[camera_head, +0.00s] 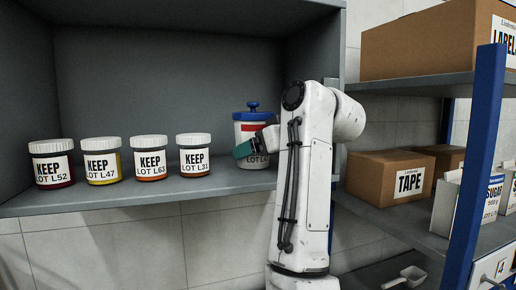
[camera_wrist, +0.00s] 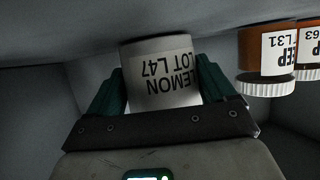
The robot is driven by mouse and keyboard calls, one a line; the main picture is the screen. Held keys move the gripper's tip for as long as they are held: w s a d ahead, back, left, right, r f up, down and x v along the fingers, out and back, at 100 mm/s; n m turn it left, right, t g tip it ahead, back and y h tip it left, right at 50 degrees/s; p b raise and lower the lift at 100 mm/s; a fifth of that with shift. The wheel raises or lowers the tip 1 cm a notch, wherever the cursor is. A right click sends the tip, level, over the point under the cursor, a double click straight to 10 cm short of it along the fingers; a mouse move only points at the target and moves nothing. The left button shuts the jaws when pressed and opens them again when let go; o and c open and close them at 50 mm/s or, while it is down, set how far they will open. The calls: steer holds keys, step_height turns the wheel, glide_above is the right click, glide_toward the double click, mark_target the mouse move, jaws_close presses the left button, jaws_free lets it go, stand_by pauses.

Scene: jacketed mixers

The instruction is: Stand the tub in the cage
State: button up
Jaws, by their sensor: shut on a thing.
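The tub (camera_head: 251,130) is white with a blue knobbed lid and a red band, at the right end of the grey shelf. In the wrist view, upside down, its label (camera_wrist: 162,72) reads LEMON LOT L47. My gripper (camera_wrist: 162,80) is shut on the tub, one green finger on each side of it. In the head view the gripper (camera_head: 244,149) is beside the tub's lower left, and my arm hides part of the tub's right side. The tub looks upright and at the shelf surface; whether it touches the shelf I cannot tell. No cage is in view.
Several white-lidded jars marked KEEP line the shelf (camera_head: 120,200) to the left; the nearest, lot L31 (camera_head: 194,158), is a short gap from the tub. A blue post (camera_head: 474,160) and a rack with cartons (camera_head: 392,177) stand right. A scoop (camera_head: 405,277) lies low right.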

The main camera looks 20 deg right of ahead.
steer(key=o, duration=1.3)
steer(key=shift+f, duration=0.1)
steer(key=shift+c, duration=0.2)
steer(key=v, duration=0.3)
steer(key=b+v, duration=0.1)
steer(key=v, duration=0.6)
steer(key=shift+w+d+r, duration=0.1)
steer(key=shift+d+r, duration=0.2)
steer(key=shift+r, duration=0.15)
steer(key=shift+s+d+r+p, duration=0.25)
steer(key=shift+s+p, duration=0.1)
steer(key=shift+s, duration=0.2)
steer(key=shift+s+a+f, duration=0.1)
steer(key=shift+s+f, duration=0.05)
steer(key=shift+s, duration=0.25)
